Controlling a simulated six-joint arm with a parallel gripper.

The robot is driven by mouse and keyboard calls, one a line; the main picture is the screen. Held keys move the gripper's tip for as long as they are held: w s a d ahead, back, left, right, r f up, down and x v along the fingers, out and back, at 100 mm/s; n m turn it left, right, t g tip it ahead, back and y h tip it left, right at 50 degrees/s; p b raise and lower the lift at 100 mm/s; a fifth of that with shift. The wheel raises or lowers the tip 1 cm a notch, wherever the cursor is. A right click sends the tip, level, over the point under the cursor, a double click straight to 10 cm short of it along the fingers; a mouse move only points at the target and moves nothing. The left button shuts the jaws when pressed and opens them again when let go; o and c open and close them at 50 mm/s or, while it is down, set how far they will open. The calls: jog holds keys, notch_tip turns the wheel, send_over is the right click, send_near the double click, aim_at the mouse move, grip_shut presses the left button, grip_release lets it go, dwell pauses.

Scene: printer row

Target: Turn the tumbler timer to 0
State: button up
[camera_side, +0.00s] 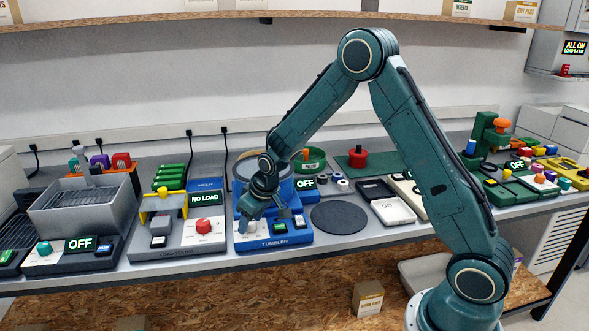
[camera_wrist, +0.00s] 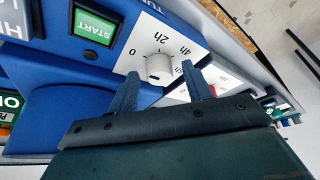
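The blue tumbler (camera_side: 273,243) stands mid-bench in the side view, with a display reading OFF (camera_side: 306,183). Its timer is a white knob (camera_wrist: 160,68) on a white dial plate in the wrist view. The marks 0 (camera_wrist: 131,50), 2h (camera_wrist: 162,38) and 4h (camera_wrist: 183,50) show around it. I cannot tell clearly which mark the knob points at. My gripper (camera_wrist: 160,72) is open, with a finger on either side of the knob in the picture and gaps between; contact is not visible. In the side view my gripper (camera_side: 255,216) is low over the tumbler's front panel.
A green START button (camera_wrist: 93,28) is on the same panel.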

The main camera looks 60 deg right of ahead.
jog(key=shift+r, duration=0.1)
jog(key=v, duration=1.3)
jog(key=shift+s+r, duration=0.2)
jog(key=shift+r, duration=0.05)
dwell(0.3)
jog(key=s+a+r, duration=0.3)
jog(key=s+r, duration=0.6)
jog(key=s, duration=0.4)
jog(key=s+a+t, duration=0.1)
jog(key=s+a, duration=0.1)
jog(key=s, duration=1.2)
jog(key=shift+s+r, duration=0.3)
